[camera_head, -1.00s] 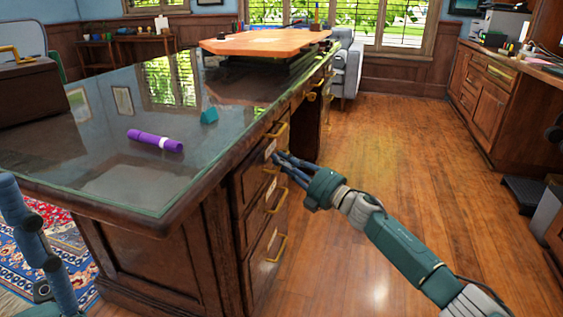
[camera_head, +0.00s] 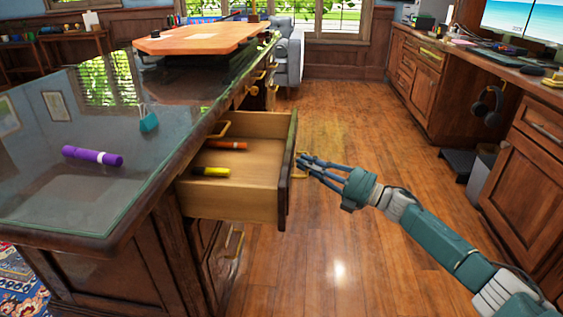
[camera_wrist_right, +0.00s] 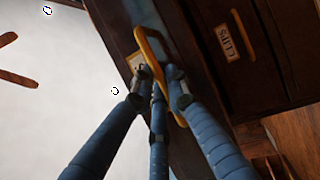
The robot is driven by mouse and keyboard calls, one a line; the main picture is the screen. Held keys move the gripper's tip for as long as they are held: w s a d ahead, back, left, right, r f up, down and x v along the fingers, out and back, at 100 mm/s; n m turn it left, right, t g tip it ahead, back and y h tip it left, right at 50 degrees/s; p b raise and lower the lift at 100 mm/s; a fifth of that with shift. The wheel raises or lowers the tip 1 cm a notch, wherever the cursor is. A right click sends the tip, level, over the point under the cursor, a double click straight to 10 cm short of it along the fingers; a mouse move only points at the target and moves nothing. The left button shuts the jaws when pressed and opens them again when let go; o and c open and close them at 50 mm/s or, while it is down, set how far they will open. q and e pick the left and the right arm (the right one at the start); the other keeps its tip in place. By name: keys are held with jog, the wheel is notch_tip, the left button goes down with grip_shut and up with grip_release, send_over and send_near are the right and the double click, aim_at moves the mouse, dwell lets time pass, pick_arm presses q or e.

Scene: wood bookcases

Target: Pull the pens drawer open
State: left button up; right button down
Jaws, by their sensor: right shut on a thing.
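The top drawer (camera_head: 228,201) of the desk is pulled well out. Inside it lie a yellow marker (camera_head: 211,172) and an orange marker (camera_head: 226,145). My right gripper (camera_head: 306,164) is at the drawer's front, with its fingers shut on the brass handle. In the right wrist view, the fingers (camera_wrist_right: 160,84) close around the gold handle (camera_wrist_right: 147,48), and a small label (camera_wrist_right: 138,62) beside it is partly hidden and unreadable. My left gripper is not in view.
A neighbouring drawer labelled CLIPS (camera_wrist_right: 228,42) is shut. A purple marker (camera_head: 92,156) and a teal object (camera_head: 148,122) lie on the glass-topped desk (camera_head: 60,205). The wood floor (camera_head: 360,125) right of the desk is clear up to the cabinets (camera_head: 425,85).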

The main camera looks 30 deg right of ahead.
jog(key=shift+s+d+f, duration=0.1)
jog(key=shift+s+d, duration=0.75)
jog(key=shift+d, duration=0.3)
jog(key=shift+s+d+f, duration=0.1)
jog(key=shift+s+d, duration=0.75)
jog(key=shift+d, duration=0.25)
jog(key=c, duration=1.7)
grip_release()
jog(key=shift+r, duration=0.1)
jog(key=shift+d, duration=0.1)
jog(key=v, duration=1.2)
